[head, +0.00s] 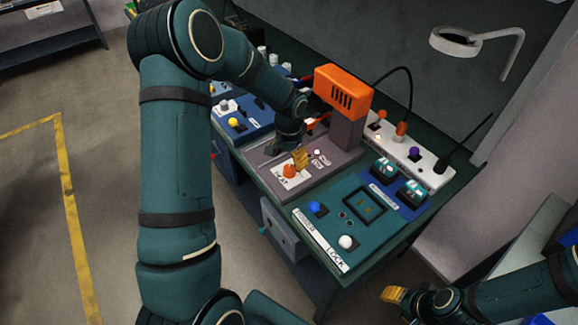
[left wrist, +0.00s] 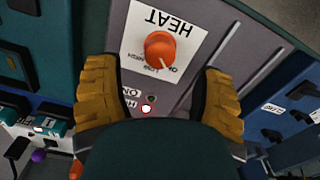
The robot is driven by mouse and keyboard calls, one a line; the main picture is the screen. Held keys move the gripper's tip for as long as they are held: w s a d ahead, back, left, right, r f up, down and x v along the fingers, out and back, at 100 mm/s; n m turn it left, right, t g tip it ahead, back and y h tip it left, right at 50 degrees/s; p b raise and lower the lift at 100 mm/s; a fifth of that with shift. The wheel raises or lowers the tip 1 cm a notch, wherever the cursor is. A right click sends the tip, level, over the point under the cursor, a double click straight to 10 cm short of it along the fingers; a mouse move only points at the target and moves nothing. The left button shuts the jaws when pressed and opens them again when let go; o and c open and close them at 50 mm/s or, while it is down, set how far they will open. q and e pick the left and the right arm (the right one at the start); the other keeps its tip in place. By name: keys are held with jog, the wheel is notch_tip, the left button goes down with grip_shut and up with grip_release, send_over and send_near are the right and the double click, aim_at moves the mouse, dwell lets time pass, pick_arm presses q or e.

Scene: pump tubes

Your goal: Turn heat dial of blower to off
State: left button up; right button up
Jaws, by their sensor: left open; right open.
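The orange heat dial (head: 289,171) sits on a white HEAT label on the grey panel of the blower, whose orange housing (head: 343,90) stands behind. In the left wrist view the dial (left wrist: 159,46) shows a white pointer line towards the lower right; the small print there is hard to read. My left gripper (head: 301,158) is open just above the panel beside the dial. Its yellow fingers (left wrist: 158,95) are spread wide, with the dial between and beyond them, apparently untouched. My right gripper (head: 393,294) is empty, away from the bench at the lower right.
A lit red indicator (left wrist: 147,109) is on the panel near the dial. A teal station with a blue knob (head: 314,208) and a white knob (head: 347,242) lies in front. A white power strip (head: 414,155) runs behind. A blue unit with a yellow knob (head: 233,122) stands to the left.

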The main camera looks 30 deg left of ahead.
aim_at(288, 168)
pick_arm(q)
notch_tip(288, 168, up, 7)
dwell(0.3)
jog(key=shift+s, duration=0.15)
dwell(0.4)
